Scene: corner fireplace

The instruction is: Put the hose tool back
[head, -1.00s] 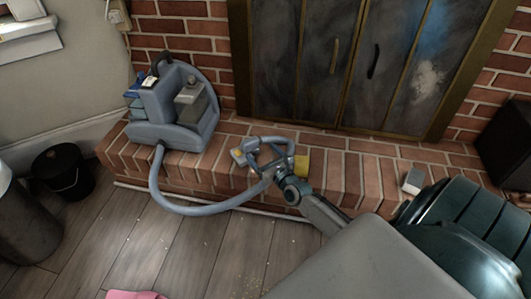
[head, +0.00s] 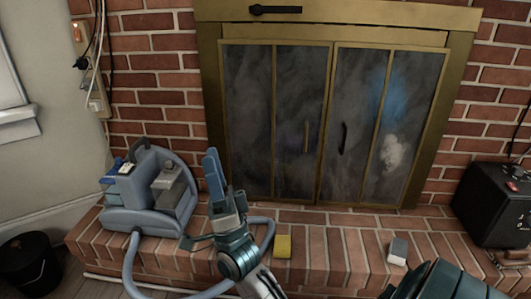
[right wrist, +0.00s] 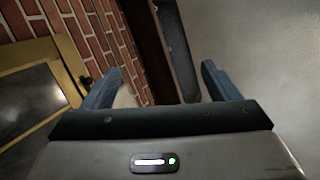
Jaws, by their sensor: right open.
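The grey-blue cleaning machine (head: 150,203) stands on the brick hearth at the left in the head view. Its hose (head: 130,268) leaves the front, drops out of the picture at the bottom and curves back up on the hearth (head: 268,236) behind my right gripper. The hose tool cannot be made out; my right gripper covers the area where the hose ends. My right gripper (head: 199,200) is open above the hearth, right of the machine. In the right wrist view the space between its fingers (right wrist: 160,85) is empty. My left gripper is not in view.
A yellow sponge-like block (head: 283,247) and a small grey-white block (head: 398,251) lie on the hearth (head: 340,255). The fireplace doors (head: 330,125) are shut behind. A black box (head: 492,207) stands at the right, a black bucket (head: 28,262) at the lower left.

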